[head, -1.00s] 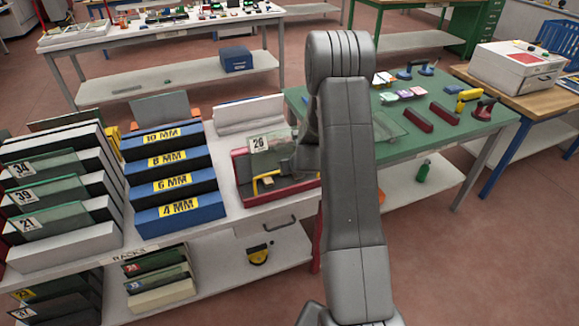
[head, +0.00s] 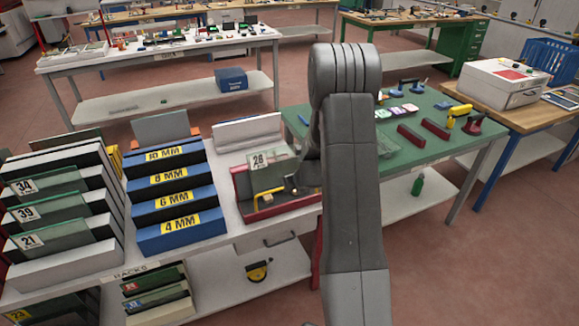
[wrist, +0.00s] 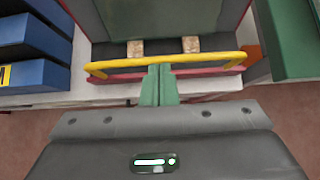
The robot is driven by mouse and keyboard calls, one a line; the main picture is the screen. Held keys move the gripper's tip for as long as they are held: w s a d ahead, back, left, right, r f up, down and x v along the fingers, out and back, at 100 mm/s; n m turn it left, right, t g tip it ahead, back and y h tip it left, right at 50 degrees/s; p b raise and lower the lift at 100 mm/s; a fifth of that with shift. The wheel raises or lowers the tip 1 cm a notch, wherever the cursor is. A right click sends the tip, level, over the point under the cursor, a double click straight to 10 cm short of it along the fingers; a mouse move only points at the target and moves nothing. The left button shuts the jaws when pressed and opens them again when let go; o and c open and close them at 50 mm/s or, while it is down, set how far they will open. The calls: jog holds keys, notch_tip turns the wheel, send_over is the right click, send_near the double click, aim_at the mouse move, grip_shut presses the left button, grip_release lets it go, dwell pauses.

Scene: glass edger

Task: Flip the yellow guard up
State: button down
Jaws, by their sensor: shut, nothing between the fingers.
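The yellow guard (wrist: 205,60) is a bent bar. In the wrist view it runs across the front of the red-framed edger (wrist: 210,73), low and roughly level. The guard also shows small in the head view (head: 257,198), at the front of the edger (head: 240,184). A glass pane marked 26 (head: 259,162) stands upright on the edger. My gripper (wrist: 159,70) has its green fingers shut together and empty. Their tips overlap the middle of the guard in the wrist view; I cannot tell whether they touch it. In the head view my arm hides the fingers.
Blue stepped racks with thickness labels (head: 178,205) stand left of the edger, with a numbered glass rack (head: 45,215) beyond. A green-topped table (head: 450,143) with tools stands to the right. Two pale blocks (wrist: 190,44) sit behind the guard. Open floor lies at right front.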

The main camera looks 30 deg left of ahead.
notch_tip(320, 180, up, 8)
jog(key=p, duration=0.3)
jog(key=shift+w+p, duration=0.35)
jog(key=shift+f, duration=0.15)
